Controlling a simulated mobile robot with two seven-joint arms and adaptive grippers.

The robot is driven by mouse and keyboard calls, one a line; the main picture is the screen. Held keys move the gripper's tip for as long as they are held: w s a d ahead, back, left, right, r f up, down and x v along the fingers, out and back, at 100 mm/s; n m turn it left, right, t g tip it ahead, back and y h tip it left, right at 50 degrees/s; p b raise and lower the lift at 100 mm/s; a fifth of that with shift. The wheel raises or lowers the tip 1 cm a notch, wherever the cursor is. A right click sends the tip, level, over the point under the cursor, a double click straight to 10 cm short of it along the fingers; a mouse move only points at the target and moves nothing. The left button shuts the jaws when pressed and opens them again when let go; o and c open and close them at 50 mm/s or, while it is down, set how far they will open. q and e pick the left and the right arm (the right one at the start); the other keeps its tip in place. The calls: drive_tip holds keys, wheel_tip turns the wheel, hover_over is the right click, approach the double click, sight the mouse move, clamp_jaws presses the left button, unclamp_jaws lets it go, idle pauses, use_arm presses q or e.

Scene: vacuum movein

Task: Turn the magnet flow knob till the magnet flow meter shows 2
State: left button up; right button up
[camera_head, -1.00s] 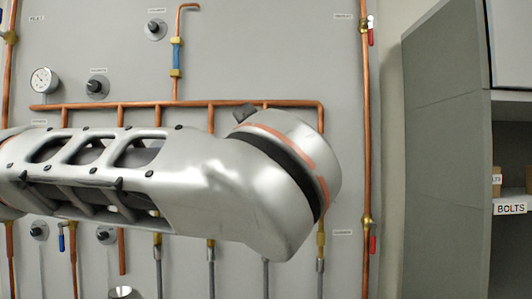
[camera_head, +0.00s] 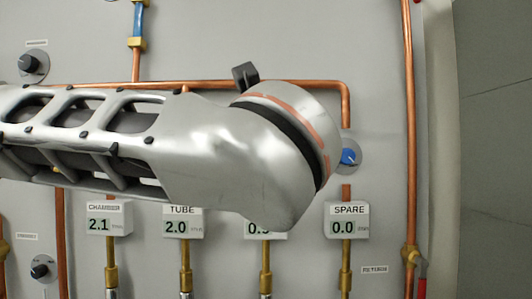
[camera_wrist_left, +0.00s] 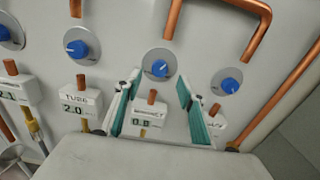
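The magnet flow knob (camera_wrist_left: 160,67) is a blue knob on a round grey plate in the left wrist view. Below it is the magnet flow meter (camera_wrist_left: 140,123), whose reading is small and looks like 0.8. In the head view my left arm hides the knob and partly covers the meter (camera_head: 265,231). My left gripper (camera_wrist_left: 157,80) is open, with one teal finger on each side below the magnet knob. It looks empty, and contact with the knob cannot be told. My right gripper is not in view.
The tube knob (camera_wrist_left: 77,48) and spare knob (camera_wrist_left: 231,80) flank the magnet knob. The chamber meter (camera_head: 105,222) reads 2.1, the tube meter (camera_head: 182,224) 2.0 and the spare meter (camera_head: 344,224) 0.0. A copper pipe (camera_head: 230,85) crosses the panel above.

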use_arm(q)
drive_tip(key=w+p, duration=0.1)
drive_tip(key=w, duration=0.4)
drive_tip(key=shift+w, duration=0.2)
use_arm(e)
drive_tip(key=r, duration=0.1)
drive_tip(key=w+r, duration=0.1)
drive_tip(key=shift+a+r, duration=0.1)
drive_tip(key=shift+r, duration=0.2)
use_arm(q)
drive_tip(key=c, duration=1.1)
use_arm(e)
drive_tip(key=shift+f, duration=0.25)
